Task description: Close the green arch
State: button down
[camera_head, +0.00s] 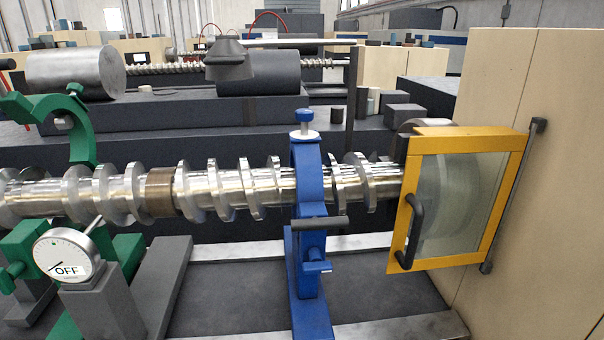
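The green arch (80,135) is at the left, a curved C-shaped piece standing behind and above the metal screw shaft (225,190). Its curve opens to the left, and its lower end goes out of sight behind the shaft. Green base parts (125,255) show below the shaft, partly hidden by a round dial (68,256) reading OFF. The arch stands apart from the front base parts, so it looks open. My gripper is not in view.
A blue arch (305,170) with a dark handle (320,222) encircles the shaft mid-picture. A yellow-framed glass door (460,200) stands at the right by a beige cabinet (545,150). Grey blocks (105,300) stand low in front of the green base. Large metal cylinders (75,72) lie behind.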

aim_at(70, 111)
jog(key=u, duration=1.7)
